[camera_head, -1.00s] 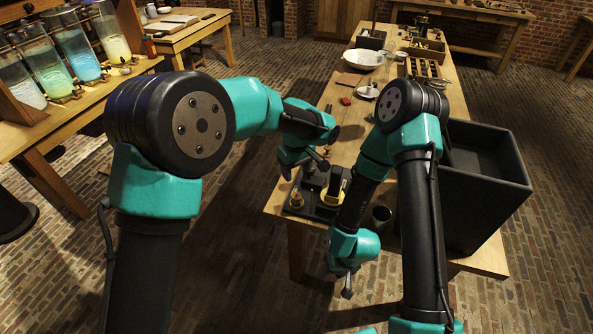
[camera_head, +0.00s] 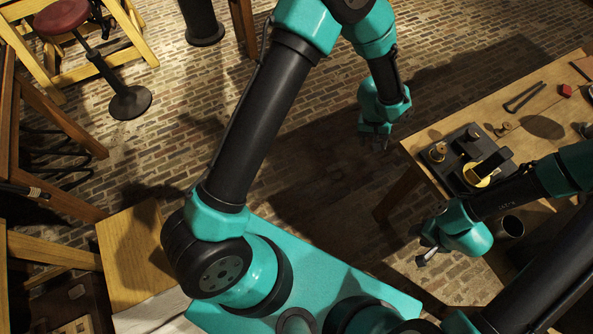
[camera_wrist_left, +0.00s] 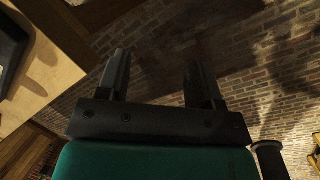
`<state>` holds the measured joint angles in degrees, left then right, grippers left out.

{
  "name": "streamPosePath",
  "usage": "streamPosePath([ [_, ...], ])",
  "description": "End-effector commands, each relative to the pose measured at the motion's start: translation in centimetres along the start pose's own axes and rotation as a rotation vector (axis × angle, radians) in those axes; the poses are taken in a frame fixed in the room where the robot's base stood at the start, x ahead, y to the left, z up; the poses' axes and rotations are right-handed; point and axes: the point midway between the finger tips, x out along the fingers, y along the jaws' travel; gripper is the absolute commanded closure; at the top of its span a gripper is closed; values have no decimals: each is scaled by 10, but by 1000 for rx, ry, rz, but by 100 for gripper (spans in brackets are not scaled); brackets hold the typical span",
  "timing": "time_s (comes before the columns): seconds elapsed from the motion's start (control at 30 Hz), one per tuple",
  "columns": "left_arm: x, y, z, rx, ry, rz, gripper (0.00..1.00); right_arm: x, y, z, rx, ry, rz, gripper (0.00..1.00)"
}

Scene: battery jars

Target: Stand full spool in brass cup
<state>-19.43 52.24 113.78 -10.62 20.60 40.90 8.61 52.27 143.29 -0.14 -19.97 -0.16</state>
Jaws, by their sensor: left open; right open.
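A black tray (camera_head: 456,181) on the wooden table holds a small brass piece (camera_head: 438,152), perhaps the brass cup, and a yellow round piece (camera_head: 476,177), perhaps the full spool, partly covered by a black block. A small brownish spool-like piece (camera_head: 504,129) stands beside the tray. My left gripper (camera_head: 377,142) hangs over the floor, left of the table; in the left wrist view its fingers (camera_wrist_left: 158,62) are apart with nothing between them. My right gripper (camera_head: 424,257) is open and empty, below and left of the tray in the picture, off the table's edge.
A dark cup (camera_head: 511,227) stands near the table's front edge by my right arm. Black tongs (camera_head: 524,97) and a red piece (camera_head: 565,90) lie farther along the table (camera_head: 425,140). A red stool (camera_head: 62,17) and a wooden bench are at the left.

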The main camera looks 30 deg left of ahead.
Motion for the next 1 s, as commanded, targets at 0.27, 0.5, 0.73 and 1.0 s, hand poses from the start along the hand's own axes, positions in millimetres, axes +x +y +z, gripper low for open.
streamPosePath([
  [0.27,46,-144,54,18,38,106,40,0,0,0,0,0,0,57],
  [0.5,58,-227,116,36,114,120,40,0,0,0,0,0,0,57],
  [0.73,58,-245,133,49,142,112,40,0,0,0,0,0,0,57],
  [1.0,58,-244,132,49,141,113,40,0,0,0,0,0,0,57],
])
